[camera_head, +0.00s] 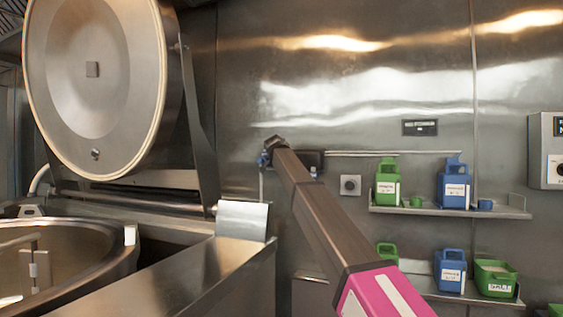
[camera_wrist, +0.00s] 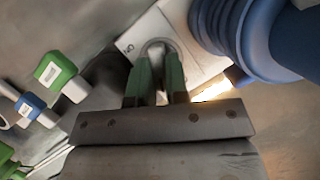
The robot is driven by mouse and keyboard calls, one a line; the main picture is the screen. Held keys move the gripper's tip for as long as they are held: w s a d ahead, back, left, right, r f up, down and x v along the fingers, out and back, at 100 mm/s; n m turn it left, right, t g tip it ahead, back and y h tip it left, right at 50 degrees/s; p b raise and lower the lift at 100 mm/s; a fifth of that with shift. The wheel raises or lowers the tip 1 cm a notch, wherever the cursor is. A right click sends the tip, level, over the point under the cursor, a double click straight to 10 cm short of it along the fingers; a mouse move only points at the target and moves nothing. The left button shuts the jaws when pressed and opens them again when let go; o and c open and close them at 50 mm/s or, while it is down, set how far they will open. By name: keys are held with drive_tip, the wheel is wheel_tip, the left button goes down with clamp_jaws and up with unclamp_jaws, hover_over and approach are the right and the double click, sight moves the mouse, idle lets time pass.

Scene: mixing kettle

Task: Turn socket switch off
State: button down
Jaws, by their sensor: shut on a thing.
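In the wrist view, my gripper (camera_wrist: 158,58) has its two green-padded fingers around a rounded grey switch handle (camera_wrist: 155,44), and it is shut on it. The handle sits on a pale socket panel (camera_wrist: 183,42) that looks tilted in this view. A thick blue ribbed plug or connector (camera_wrist: 238,28) fills the upper right, close to the fingers. In the head view, my arm reaches to the back wall, and its far end hides most of the socket. Some blue (camera_head: 264,159) shows there. The switch handle cannot be made out in the head view.
A large kettle (camera_head: 125,262) with a raised lid (camera_head: 60,110) stands at the left. Shelves at the right hold green containers (camera_head: 387,184) and blue containers (camera_head: 453,190). A small grey wall box (camera_head: 350,185) is right of my arm. A control box (camera_head: 545,150) is at the far right.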

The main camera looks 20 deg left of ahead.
drive_tip(key=shift+n+h, duration=0.3)
drive_tip(key=shift+n, duration=0.1)
idle(0.3)
drive_tip(key=c, duration=1.1)
unclamp_jaws()
drive_tip(key=shift+s, duration=0.1)
drive_tip(key=v, duration=1)
drive_tip(key=shift+s+r, duration=0.2)
drive_tip(key=shift+s, duration=0.1)
